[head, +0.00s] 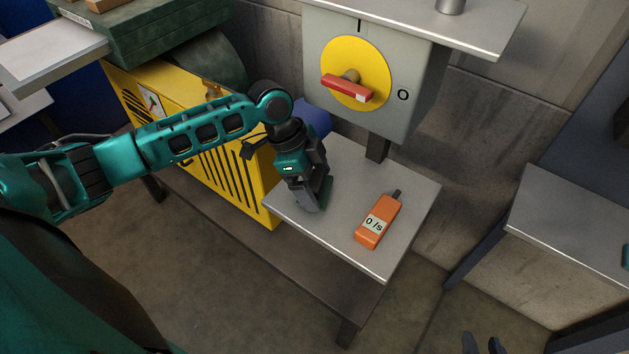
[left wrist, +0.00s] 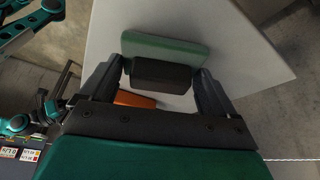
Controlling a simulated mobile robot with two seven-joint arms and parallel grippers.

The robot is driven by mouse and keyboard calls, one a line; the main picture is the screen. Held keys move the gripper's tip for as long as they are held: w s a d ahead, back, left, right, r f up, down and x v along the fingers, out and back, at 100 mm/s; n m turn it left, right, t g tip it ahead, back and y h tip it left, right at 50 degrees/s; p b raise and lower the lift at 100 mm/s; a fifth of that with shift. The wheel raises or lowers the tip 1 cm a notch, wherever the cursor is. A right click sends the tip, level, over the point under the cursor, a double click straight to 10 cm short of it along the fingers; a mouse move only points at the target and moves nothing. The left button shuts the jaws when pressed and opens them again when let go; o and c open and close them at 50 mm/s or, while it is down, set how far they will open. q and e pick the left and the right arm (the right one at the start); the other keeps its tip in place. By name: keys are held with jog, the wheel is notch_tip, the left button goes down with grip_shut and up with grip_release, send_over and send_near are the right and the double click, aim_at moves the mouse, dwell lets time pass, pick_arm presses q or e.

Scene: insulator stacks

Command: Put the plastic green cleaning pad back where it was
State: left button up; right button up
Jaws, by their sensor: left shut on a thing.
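The green cleaning pad (left wrist: 165,48) has a dark block-shaped grip (left wrist: 162,75) on it. In the left wrist view this grip sits between the two fingers of my left gripper (left wrist: 160,82). In the head view my left gripper (head: 312,200) points down at the left part of the small grey table (head: 345,165). A green edge of the pad (head: 325,190) shows beside the fingers; the rest is hidden. I cannot tell whether the pad touches the tabletop. Two dark fingertips of my right gripper (head: 483,344) show apart at the bottom edge, with nothing between them.
An orange handheld meter (head: 377,222) reading "0 /s" lies on the table, right of my left gripper. A grey switch box with a red handle (head: 347,88) stands behind. A yellow slotted machine (head: 215,170) is left. Another grey table (head: 575,230) is right.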

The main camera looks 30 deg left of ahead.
pick_arm(q)
jog(key=shift+f, duration=0.3)
jog(key=o, duration=0.7)
jog(key=shift+o, duration=0.2)
jog(key=p+v, duration=0.1)
jog(key=v, duration=1.1)
jog(key=shift+s, duration=0.15)
